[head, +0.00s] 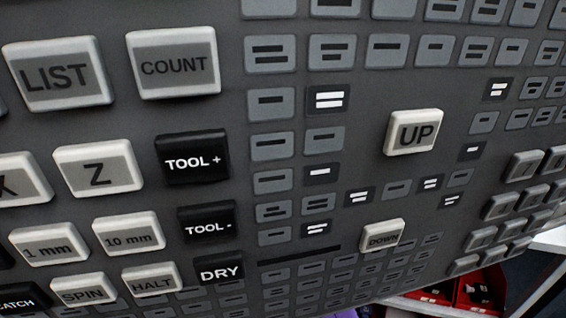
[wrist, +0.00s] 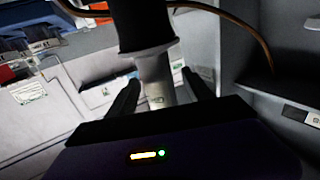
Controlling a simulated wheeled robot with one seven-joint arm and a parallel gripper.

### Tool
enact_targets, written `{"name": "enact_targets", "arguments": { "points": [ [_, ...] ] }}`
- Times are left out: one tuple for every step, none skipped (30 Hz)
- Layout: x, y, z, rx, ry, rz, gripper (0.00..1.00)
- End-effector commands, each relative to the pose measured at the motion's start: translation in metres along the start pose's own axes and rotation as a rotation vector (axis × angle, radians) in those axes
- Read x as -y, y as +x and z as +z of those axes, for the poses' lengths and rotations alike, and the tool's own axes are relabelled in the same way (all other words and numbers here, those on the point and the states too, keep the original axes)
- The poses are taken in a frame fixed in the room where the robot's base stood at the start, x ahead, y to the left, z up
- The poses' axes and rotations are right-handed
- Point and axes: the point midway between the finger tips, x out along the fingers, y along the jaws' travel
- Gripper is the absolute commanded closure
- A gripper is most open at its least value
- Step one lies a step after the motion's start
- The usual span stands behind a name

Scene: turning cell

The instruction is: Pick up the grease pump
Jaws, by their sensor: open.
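In the wrist view, my gripper (wrist: 158,88) is open, with one dark finger on each side of a pale round body. This body and the wide black part above it look like the grease pump (wrist: 155,70). A pale collar joins the two parts, and a thin brown hose or cable arches out on both sides near the top. I cannot tell whether either finger touches the pale body. Its lower end is hidden behind the gripper's housing. The head view shows neither the pump nor the gripper clearly.
A control panel (head: 345,180) with raised keys fills the head view. Red bins (head: 482,290) show at its lower right. In the wrist view, a pale wall or cabinet with a label (wrist: 30,90) is behind at left, and a dark grey recess (wrist: 275,60) is at right.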

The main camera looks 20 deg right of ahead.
Motion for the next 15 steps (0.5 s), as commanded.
{"name": "enact_targets", "arguments": {
  "points": [
    [0.000,0.008,-0.001,0.001,0.000,0.001,0.40],
    [-0.001,0.011,-0.001,0.001,0.000,0.001,0.40],
    [-0.001,0.015,-0.001,0.000,0.000,0.001,0.40],
    [-0.001,0.018,-0.001,-0.001,0.000,0.001,0.40],
    [-0.001,0.020,-0.001,0.000,0.000,0.001,0.40],
    [-0.001,0.021,0.000,0.000,0.000,0.001,0.40],
    [-0.001,0.022,0.000,0.000,0.001,0.001,0.40],
    [-0.001,0.022,0.000,0.000,0.001,0.001,0.40],
    [0.000,0.023,0.000,0.000,0.001,0.000,0.40],
    [0.000,0.023,0.000,0.000,0.001,0.000,0.40],
    [0.000,0.022,0.000,0.000,0.001,0.000,0.40],
    [0.000,0.022,0.000,0.000,0.001,0.000,0.40],
    [0.000,0.022,0.000,0.000,0.001,0.000,0.40],
    [0.000,0.022,0.000,0.000,0.001,0.000,0.42],
    [0.000,0.022,0.000,0.000,0.001,0.000,0.50]
  ]
}}
